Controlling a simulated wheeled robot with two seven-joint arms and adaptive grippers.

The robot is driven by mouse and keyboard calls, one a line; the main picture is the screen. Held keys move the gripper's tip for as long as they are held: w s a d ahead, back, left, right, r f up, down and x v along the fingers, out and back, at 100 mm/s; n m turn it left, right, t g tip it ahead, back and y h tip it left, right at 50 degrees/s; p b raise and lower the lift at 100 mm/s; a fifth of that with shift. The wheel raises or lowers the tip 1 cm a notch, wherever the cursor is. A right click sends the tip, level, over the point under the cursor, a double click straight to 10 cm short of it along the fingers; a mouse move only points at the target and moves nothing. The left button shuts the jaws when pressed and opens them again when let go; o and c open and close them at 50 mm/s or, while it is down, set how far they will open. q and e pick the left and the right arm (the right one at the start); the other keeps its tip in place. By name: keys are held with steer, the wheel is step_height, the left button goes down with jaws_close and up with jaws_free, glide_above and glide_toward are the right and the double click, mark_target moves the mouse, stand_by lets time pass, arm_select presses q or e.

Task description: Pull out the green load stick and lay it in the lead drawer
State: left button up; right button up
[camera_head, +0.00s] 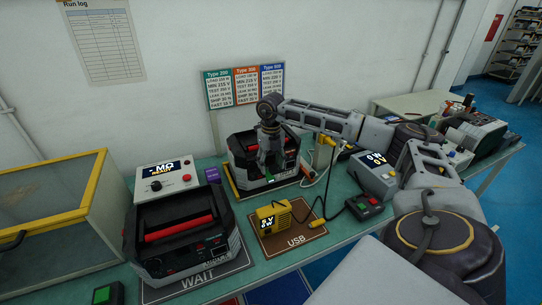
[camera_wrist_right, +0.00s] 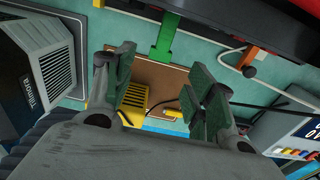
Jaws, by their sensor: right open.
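The green load stick (camera_wrist_right: 164,38) sticks out from the front of a black and red power unit at the top of the right wrist view. In the head view only a small green bit (camera_head: 270,180) shows below my gripper, at the front of the middle unit (camera_head: 290,165). My right gripper (camera_head: 267,163) points down there. In the wrist view its fingers (camera_wrist_right: 160,68) are apart, with the stick seen between and beyond them; nothing is held. I cannot make out the lead drawer for certain. My left gripper is out of view.
A second power unit (camera_head: 185,235) stands on the WAIT mat. A yellow USB load (camera_head: 274,218) sits on a brown mat (camera_head: 298,240). A grey meter (camera_head: 374,175) and cables lie to the right. A yellow-framed clear case (camera_head: 60,225) stands at left.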

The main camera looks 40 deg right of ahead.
mark_target(271, 178)
steer(key=shift+f, duration=3.2)
steer(key=shift+c, duration=0.3)
jaws_close()
